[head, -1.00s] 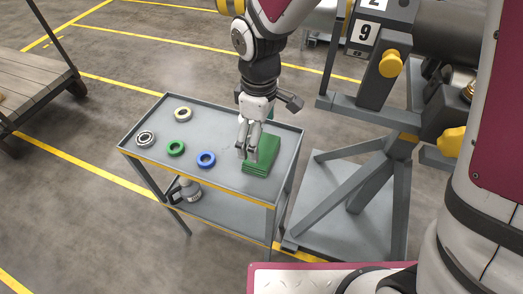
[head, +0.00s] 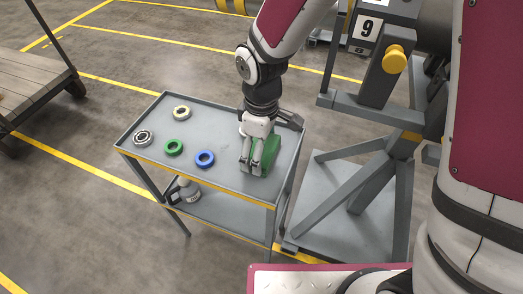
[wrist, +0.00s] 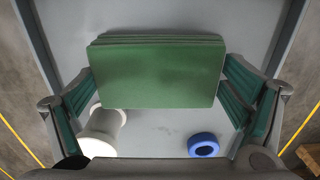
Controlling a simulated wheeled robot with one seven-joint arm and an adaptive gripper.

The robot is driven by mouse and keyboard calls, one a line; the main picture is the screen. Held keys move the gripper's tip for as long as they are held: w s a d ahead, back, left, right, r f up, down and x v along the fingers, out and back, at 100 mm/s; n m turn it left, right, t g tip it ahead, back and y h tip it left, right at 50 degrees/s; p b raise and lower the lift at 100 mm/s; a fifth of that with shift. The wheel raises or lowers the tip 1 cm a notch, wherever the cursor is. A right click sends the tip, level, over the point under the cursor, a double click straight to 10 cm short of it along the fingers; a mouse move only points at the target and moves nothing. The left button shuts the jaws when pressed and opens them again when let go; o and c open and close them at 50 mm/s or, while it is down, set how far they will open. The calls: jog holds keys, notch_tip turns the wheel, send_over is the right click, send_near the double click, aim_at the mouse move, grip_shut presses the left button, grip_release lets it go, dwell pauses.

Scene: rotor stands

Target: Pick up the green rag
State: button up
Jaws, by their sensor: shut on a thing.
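The green rag (head: 272,150) is folded in layers at the right end of the grey cart's top. In the wrist view the rag (wrist: 158,72) lies across the space between my two fingers, its layered far edge showing. My gripper (head: 258,168) points down at the rag and is shut on it. In the head view the fingers cover part of the rag. I cannot tell whether the rag is clear of the cart top.
The cart top (head: 222,125) has a raised rim. A blue ring (head: 205,158), a green ring (head: 173,146), a cream ring (head: 182,112) and a metal bearing (head: 142,137) lie left. A white spool-like thing (wrist: 102,130) shows near the rag. A grey stand (head: 365,190) is close right.

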jog(key=shift+r, duration=0.5)
notch_tip(320, 180, up, 3)
jog(key=shift+s+f+p, duration=0.1)
jog(key=shift+p, duration=0.5)
jog(key=s, duration=0.4)
jog(key=s+d, duration=0.1)
jog(key=s, duration=0.3)
jog(key=s+d+r, duration=0.1)
jog(key=s, duration=0.4)
jog(key=shift+s+p, duration=0.1)
jog(key=shift+p, duration=0.25)
jog(key=shift+d+f+b, duration=0.1)
jog(key=shift+b, duration=1.15)
jog(key=s+b, duration=0.1)
jog(key=b, duration=0.1)
jog(key=s+b, duration=0.1)
jog(key=b, duration=0.1)
jog(key=shift+s+d+r, duration=0.15)
jog(key=shift+r, duration=0.05)
